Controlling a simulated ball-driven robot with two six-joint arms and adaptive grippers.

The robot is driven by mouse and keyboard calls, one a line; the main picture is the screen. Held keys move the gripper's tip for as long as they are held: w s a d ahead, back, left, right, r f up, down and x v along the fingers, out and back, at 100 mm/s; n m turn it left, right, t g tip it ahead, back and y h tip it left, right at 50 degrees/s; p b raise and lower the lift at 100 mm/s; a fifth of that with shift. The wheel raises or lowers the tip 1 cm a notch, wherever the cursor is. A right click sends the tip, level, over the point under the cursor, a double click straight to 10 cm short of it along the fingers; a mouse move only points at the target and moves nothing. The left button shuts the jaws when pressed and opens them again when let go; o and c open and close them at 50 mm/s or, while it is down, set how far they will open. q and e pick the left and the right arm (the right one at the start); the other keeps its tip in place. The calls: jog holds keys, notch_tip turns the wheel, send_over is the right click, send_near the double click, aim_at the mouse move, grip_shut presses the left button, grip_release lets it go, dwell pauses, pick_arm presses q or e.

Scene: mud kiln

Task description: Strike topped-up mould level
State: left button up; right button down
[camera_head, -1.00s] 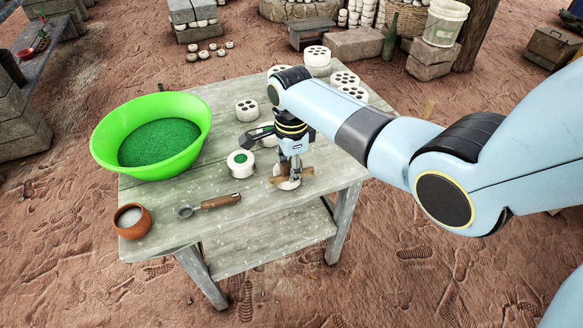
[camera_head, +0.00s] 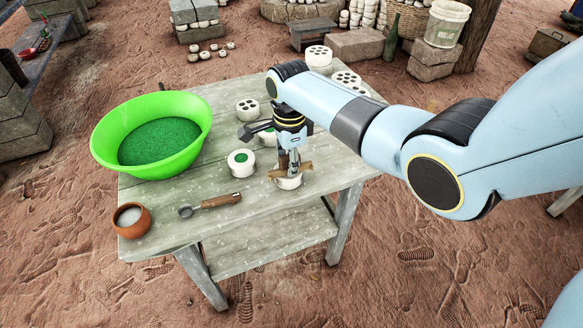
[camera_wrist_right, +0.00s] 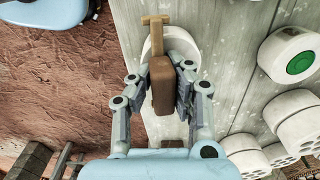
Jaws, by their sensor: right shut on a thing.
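My right gripper (camera_head: 289,164) is shut on a brown wooden tool (camera_wrist_right: 162,85), which ends in a tan crosspiece (camera_wrist_right: 155,20) in the wrist view. In the head view the brown wood lies across the top of a white round mould (camera_head: 288,183) near the table's right front edge. Whether it touches the rim I cannot tell. The mould (camera_wrist_right: 171,42) lies behind the tool in the wrist view, so its filling is hidden. Another white mould with a green centre (camera_head: 241,163) stands to its left. My left gripper is not in view.
A green basin (camera_head: 185,158) of green material stands at the table's left. A clay cup (camera_head: 131,221) and a wooden-handled scoop (camera_head: 215,202) lie at the front. White pieces with holes (camera_head: 247,109) stand farther back.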

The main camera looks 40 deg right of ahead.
jog(key=shift+w, duration=0.25)
jog(key=shift+w+d+b, duration=0.35)
jog(key=shift+w+b, duration=0.35)
jog(key=shift+w, duration=0.2)
jog(key=shift+w, duration=0.1)
jog(key=shift+w+d+b, duration=0.3)
jog(key=shift+w+b, duration=0.45)
jog(key=shift+w, duration=0.1)
notch_tip(320, 180, up, 7)
jog(key=p, duration=0.7)
jog(key=shift+p, duration=0.4)
